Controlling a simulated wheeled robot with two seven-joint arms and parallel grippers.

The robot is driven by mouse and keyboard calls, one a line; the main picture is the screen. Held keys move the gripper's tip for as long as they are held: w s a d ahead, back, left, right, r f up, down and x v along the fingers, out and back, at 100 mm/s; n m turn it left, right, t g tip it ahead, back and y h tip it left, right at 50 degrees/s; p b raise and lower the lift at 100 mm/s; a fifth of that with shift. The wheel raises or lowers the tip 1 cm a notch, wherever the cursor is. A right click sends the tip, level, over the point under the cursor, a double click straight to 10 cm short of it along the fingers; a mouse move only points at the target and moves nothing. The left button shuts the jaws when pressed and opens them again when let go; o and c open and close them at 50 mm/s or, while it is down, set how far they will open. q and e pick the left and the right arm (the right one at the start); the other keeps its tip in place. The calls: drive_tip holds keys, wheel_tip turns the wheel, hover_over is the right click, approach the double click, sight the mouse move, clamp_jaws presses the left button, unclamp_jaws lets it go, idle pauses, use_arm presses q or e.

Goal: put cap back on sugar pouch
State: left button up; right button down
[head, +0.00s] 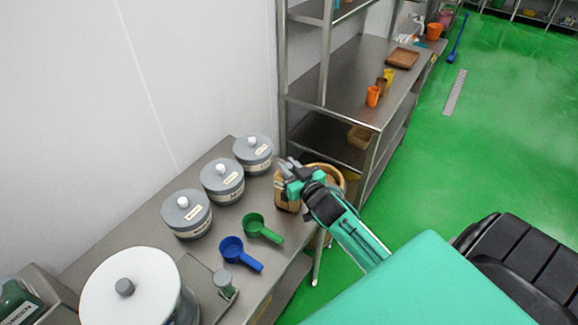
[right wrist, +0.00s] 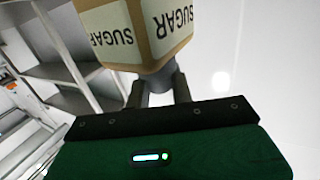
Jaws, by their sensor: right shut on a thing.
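The tan sugar pouch (head: 284,193) stands at the right edge of the steel table, partly behind my right arm. In the right wrist view the pouch (right wrist: 135,30) shows its SUGAR labels. My right gripper (head: 285,167) is at the top of the pouch. It is shut on a grey cap (right wrist: 161,79), seen between the fingers against the pouch in the right wrist view. I cannot tell whether the cap is seated on the spout, as the fingers hide the joint. My left gripper is not in view.
Grey lidded canisters (head: 222,182) line the wall side. A green scoop (head: 256,228) and a blue scoop (head: 237,252) lie nearer me. A large white lidded container (head: 130,290) is at front left. A steel shelf (head: 350,90) stands beyond the table.

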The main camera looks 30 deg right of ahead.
drive_tip(key=c, duration=0.7)
unclamp_jaws()
drive_tip(key=shift+o, duration=0.2)
drive_tip(key=shift+r+p, duration=3.35)
drive_tip(key=shift+r, duration=0.2)
clamp_jaws()
drive_tip(key=shift+f, duration=0.3)
